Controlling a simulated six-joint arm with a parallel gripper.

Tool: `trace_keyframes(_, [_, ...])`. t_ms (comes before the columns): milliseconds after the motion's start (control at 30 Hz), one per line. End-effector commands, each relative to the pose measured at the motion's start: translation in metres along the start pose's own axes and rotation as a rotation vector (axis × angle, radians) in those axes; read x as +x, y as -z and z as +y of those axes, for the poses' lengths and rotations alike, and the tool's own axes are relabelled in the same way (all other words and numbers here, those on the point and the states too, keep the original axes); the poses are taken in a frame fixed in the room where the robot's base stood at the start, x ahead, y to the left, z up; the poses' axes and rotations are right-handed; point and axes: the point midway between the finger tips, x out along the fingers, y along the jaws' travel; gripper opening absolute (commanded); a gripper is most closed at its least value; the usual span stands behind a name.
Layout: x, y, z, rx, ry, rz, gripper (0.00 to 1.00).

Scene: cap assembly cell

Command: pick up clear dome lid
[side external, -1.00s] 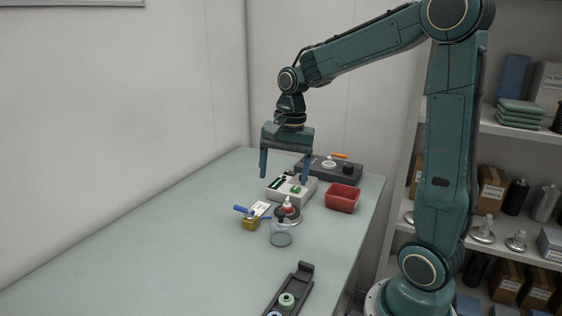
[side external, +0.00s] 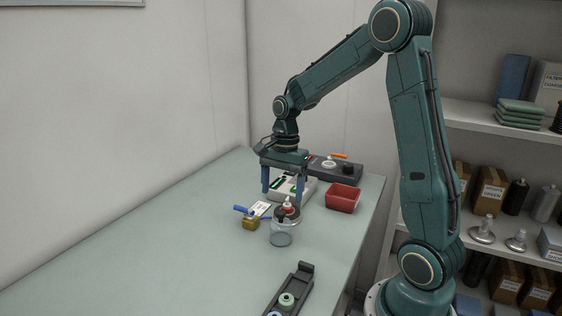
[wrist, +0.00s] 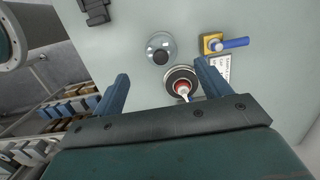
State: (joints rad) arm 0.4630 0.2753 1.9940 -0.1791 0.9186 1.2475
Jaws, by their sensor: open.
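The clear dome lid (side external: 281,238) stands on the table in front of a dark round holder. My gripper (side external: 283,198) points down above the table, behind the lid in the side view. Its blue fingers are apart with nothing held. In the wrist view the lid lies just beyond the open fingertips (wrist: 162,70), and nothing touches it.
The round holder with a red-and-white top (wrist: 181,81) is right beside the lid. A yellow block with a blue handle (side external: 250,223), a white card (side external: 260,208), a red bin (side external: 342,198) and a dark rack (side external: 289,289) are nearby. The table's left side is clear.

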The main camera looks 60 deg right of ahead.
Motion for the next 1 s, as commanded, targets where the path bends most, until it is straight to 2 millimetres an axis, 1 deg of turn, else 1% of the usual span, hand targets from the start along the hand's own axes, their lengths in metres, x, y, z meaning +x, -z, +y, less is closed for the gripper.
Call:
trace_keyframes(33, [0.01,0.0,0.001,0.0,-0.005,-0.002,0.76])
trace_keyframes(100, [0.02,0.0,0.001,0.0,-0.004,-0.002,0.76])
trace_keyframes(300, [0.044,0.0,0.001,0.001,-0.003,-0.002,0.76])
trace_keyframes(433, [0.051,0.0,0.001,0.0,-0.002,0.0,0.76])
trace_keyframes(733, [0.055,0.001,0.0,0.0,-0.001,0.0,0.76])
trace_keyframes(867, [0.066,0.002,0.0,0.0,-0.003,-0.001,0.76])
trace_keyframes(1000, [0.082,0.004,0.001,0.0,-0.004,-0.001,0.76])
